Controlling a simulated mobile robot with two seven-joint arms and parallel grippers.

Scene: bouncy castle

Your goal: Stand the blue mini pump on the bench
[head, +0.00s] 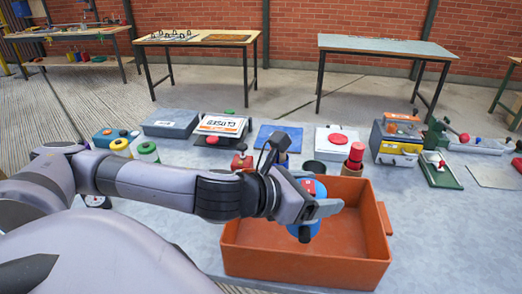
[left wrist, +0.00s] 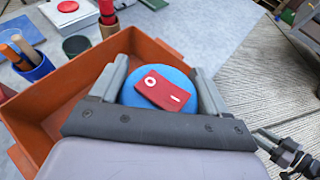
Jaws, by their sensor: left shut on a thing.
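My left gripper (head: 322,200) reaches in from the left and is shut on the blue mini pump (head: 320,188). The pump has a rounded blue body with a red panel on it. In the left wrist view the pump (left wrist: 184,77) sits between both fingers, its red panel with white marks facing the camera. The bench (head: 440,235) has a pale grey-blue top. The gripper hides part of the pump.
Behind the crate stand a red cylinder (head: 356,152), a dark green-rimmed cup (head: 328,145) and a yellow-grey toolbox (head: 398,140). Several boxes and rolls line the back left. The bench right of the crate is mostly bare.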

